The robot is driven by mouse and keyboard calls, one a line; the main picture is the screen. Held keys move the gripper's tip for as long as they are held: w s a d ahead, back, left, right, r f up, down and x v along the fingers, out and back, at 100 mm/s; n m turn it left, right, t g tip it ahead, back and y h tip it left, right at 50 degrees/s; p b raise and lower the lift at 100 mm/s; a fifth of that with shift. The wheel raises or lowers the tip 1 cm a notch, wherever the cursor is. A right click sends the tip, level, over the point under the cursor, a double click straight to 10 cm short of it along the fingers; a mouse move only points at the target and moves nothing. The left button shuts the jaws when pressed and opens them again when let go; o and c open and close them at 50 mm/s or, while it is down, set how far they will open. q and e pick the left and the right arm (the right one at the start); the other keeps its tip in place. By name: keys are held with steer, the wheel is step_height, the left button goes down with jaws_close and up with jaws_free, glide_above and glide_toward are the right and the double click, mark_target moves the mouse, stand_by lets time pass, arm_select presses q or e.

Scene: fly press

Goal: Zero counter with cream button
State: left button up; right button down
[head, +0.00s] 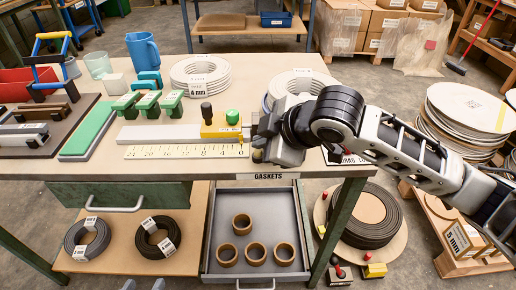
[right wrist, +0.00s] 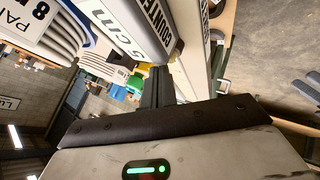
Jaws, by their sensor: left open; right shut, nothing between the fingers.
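My right gripper (head: 262,130) reaches in from the right over the table, shut and empty, by the right end of the ruler. In the right wrist view its dark fingers (right wrist: 156,88) point at a grey housing (right wrist: 140,25) lettered "5cm" and what looks like "COUNTER"; I cannot tell whether they touch it. In the head view the gripper and wrist cover that spot. I cannot make out a cream button or the counter's digits.
Left of the right gripper is a yellow block (head: 222,131) with a green knob (head: 232,117), above a ruler (head: 188,151). Green-topped stamps (head: 147,104), a blue jug (head: 143,50) and white coils (head: 199,75) stand nearby. An open drawer (head: 211,262) holds several brown rings.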

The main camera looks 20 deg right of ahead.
steer(key=shift+s+f, duration=0.15)
steer(key=shift+f, duration=0.85)
stand_by(0.5)
steer(key=shift+d+r, duration=0.1)
steer(key=shift+r+p, duration=0.75)
steer(key=shift+p, duration=0.2)
steer(key=shift+d+r+p, duration=0.1)
steer(key=shift+r+p, duration=0.2)
